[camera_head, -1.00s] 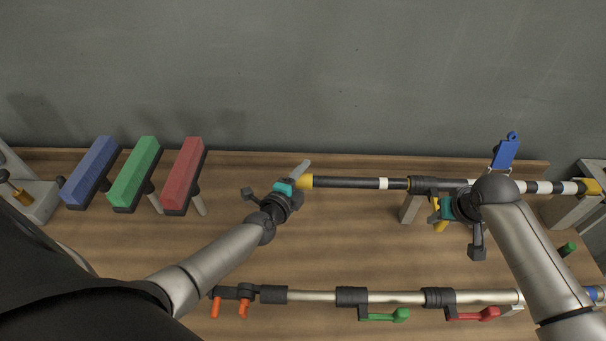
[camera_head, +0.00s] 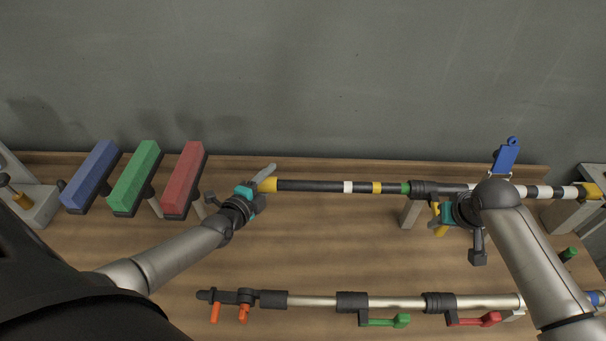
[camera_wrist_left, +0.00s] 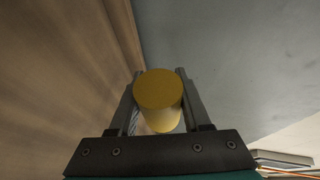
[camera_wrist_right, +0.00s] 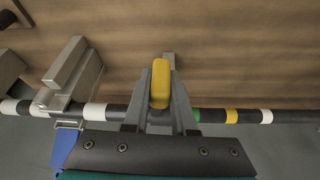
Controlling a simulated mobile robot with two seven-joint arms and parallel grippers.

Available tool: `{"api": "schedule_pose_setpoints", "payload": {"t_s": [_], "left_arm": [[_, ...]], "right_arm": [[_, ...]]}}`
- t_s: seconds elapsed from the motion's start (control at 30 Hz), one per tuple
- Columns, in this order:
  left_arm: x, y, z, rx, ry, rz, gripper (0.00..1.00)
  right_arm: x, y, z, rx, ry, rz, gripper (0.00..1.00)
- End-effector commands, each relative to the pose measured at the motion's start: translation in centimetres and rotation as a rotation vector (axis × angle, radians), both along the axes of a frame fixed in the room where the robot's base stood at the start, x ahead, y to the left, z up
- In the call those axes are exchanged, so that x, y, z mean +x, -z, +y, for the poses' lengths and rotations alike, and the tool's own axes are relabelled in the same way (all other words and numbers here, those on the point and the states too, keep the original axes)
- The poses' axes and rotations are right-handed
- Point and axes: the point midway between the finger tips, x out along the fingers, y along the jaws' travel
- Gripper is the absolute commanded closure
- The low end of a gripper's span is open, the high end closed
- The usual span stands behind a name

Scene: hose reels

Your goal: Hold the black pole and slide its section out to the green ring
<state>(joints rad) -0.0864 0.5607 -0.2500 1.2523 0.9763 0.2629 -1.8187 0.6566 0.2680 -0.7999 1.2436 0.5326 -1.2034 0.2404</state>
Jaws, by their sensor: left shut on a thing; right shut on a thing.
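The black pole (camera_head: 315,186) lies level across the back of the bench. My left gripper (camera_head: 258,189) is shut on the yellow end cap of its thin section; the cap also shows between the fingers in the left wrist view (camera_wrist_left: 160,95). White, yellow and green rings show on the section. The green ring (camera_head: 406,188) is out at the left mouth of the dark collar (camera_head: 430,188); it also shows beside the fingers in the right wrist view (camera_wrist_right: 197,115). My right gripper (camera_wrist_right: 160,85) is shut on the yellow lever (camera_wrist_right: 160,80) at the collar; the arm partly hides this in the head view.
Blue (camera_head: 92,172), green (camera_head: 137,175) and red (camera_head: 183,177) blocks stand at the left. A silver pole (camera_head: 320,301) with green (camera_head: 385,321) and red (camera_head: 475,319) levers lies in front. A blue tag (camera_head: 506,155) stands behind the black pole. The middle bench is clear.

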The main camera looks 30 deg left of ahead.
Motion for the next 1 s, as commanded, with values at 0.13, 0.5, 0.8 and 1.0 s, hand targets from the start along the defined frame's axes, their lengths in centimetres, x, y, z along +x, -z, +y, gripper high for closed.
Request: {"api": "schedule_pose_setpoints", "payload": {"t_s": [0.13, 0.5, 0.8, 1.0], "left_arm": [[0.0, 0.0, 0.0, -0.001, 0.000, 0.001, 1.00], [0.0, 0.0, 0.0, -0.001, 0.000, 0.001, 0.24], [-0.1, 0.0, -0.1, -0.001, 0.000, 0.001, 0.22], [-1.2, -0.1, -0.2, -0.004, 0.000, 0.004, 0.22]], "right_arm": [[0.0, 0.0, 0.0, 0.000, 0.000, -0.001, 1.00], [0.0, 0.0, 0.0, 0.000, 0.000, -0.001, 1.00], [0.0, 0.0, 0.0, 0.000, 0.000, -0.001, 1.00], [0.0, 0.0, 0.0, 0.000, 0.000, -0.001, 1.00]]}}
